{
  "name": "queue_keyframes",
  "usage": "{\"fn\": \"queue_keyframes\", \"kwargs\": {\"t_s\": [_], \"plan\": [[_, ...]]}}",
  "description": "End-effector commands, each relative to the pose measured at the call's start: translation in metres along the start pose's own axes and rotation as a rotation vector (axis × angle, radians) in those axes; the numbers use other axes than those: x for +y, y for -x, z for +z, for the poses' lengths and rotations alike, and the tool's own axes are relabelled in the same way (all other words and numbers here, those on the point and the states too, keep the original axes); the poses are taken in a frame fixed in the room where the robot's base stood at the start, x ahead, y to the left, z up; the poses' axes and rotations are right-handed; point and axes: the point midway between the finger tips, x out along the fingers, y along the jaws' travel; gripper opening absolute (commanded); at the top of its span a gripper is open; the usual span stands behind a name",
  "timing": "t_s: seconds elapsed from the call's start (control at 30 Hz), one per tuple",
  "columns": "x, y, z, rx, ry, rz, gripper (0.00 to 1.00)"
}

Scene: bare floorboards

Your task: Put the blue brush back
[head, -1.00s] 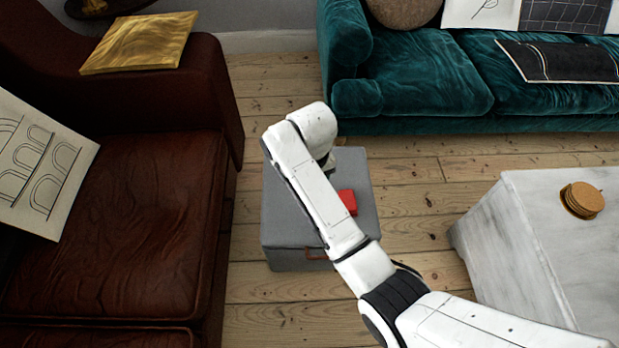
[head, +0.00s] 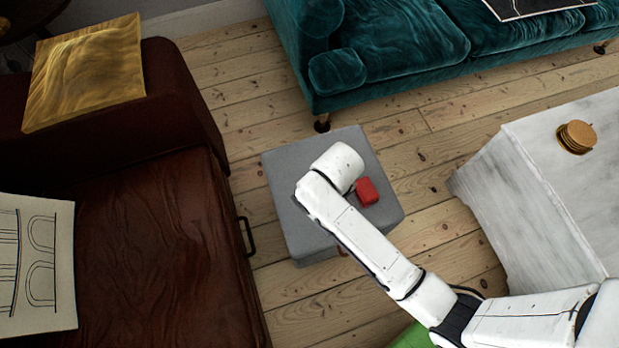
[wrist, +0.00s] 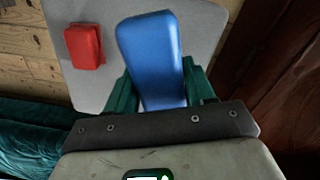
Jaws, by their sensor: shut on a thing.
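The blue brush (wrist: 150,50) shows in the wrist view as a rounded blue block between the two green fingers of my gripper (wrist: 158,88). My gripper is shut on it. The brush is over the grey top of a box-like ottoman (wrist: 205,18); I cannot tell whether it touches that top. The ottoman (head: 290,215) also shows in the head view, on the floorboards. There my arm's white end hides the gripper and the brush. A red block (head: 367,191) lies on the ottoman beside my arm; it also shows in the wrist view (wrist: 84,46), left of the brush.
A brown leather sofa (head: 150,240) stands left, with a gold cushion (head: 85,70). A teal sofa (head: 400,50) stands behind the ottoman. A marble table (head: 540,170) with round coasters (head: 576,136) stands right. A green thing (head: 410,337) shows at the bottom edge.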

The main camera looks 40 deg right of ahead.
Motion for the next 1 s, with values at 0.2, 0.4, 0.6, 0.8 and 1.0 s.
{"fn": "queue_keyframes", "kwargs": {"t_s": [0.2, 0.4, 0.6, 0.8, 1.0], "plan": [[0.004, 0.008, 0.062, 0.0, 0.018, 0.0, 0.25], [0.005, 0.008, 0.076, 0.002, 0.024, 0.0, 0.25], [-0.001, -0.01, 0.04, 0.006, 0.024, 0.0, 0.25], [-0.007, -0.03, -0.004, 0.005, 0.024, 0.0, 0.25], [-0.012, -0.064, -0.035, 0.001, 0.023, 0.0, 0.25]]}}
